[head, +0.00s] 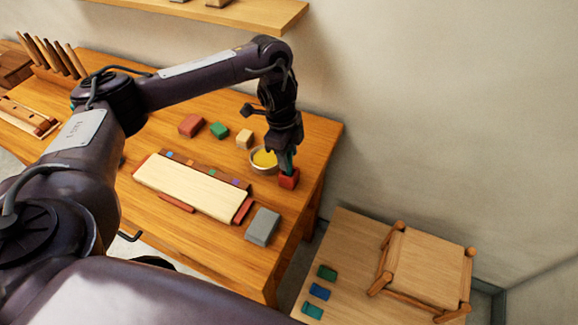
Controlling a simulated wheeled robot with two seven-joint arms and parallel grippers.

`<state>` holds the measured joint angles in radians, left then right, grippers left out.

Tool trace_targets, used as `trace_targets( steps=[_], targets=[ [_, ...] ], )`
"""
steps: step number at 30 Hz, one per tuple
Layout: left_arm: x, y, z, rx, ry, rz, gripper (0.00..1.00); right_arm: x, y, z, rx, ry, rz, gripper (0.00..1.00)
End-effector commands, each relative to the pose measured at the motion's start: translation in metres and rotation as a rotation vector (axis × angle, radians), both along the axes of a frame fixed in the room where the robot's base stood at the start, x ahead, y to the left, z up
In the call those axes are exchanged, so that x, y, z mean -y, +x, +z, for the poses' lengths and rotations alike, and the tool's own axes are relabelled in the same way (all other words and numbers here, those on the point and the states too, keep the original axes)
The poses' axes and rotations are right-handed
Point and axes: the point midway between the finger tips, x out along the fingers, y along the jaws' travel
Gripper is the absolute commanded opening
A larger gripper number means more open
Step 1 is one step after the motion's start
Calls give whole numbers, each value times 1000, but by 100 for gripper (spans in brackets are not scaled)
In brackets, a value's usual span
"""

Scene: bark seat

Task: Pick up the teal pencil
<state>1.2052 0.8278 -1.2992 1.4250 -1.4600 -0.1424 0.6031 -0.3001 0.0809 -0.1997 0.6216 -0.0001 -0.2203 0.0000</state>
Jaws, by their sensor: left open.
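The teal pencil (287,162) shows as a short teal upright piece at the right end of the workbench, just above a small red block (289,180). Whether it stands in the block or behind it is hard to tell. My left gripper (286,150) points down right over the pencil, with its jaws open. The gripper hides the pencil's upper part, and I cannot tell whether a finger touches it. My right gripper is not in view.
A bowl of yellow stuff (264,159) stands close left of the pencil. Nearby on the workbench (215,255) are a pale board (190,188), a grey block (262,227) and red, green and cream blocks.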

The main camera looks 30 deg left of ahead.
Motion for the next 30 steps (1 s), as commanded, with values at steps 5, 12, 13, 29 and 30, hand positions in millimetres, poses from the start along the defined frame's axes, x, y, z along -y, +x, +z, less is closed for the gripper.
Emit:
trace_targets(
  steps=[5,12,13,29,30],
  targets=[
    [4,-1,-30,-6,-2,0,41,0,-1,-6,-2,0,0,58],
    [5,0,-41,-1,0,0,41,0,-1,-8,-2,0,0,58],
    [5,0,-41,-1,0,0,41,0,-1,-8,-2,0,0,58],
    [5,0,-40,-1,0,0,0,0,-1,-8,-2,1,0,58],
    [5,0,-40,-1,0,0,0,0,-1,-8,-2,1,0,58]
  ],
)
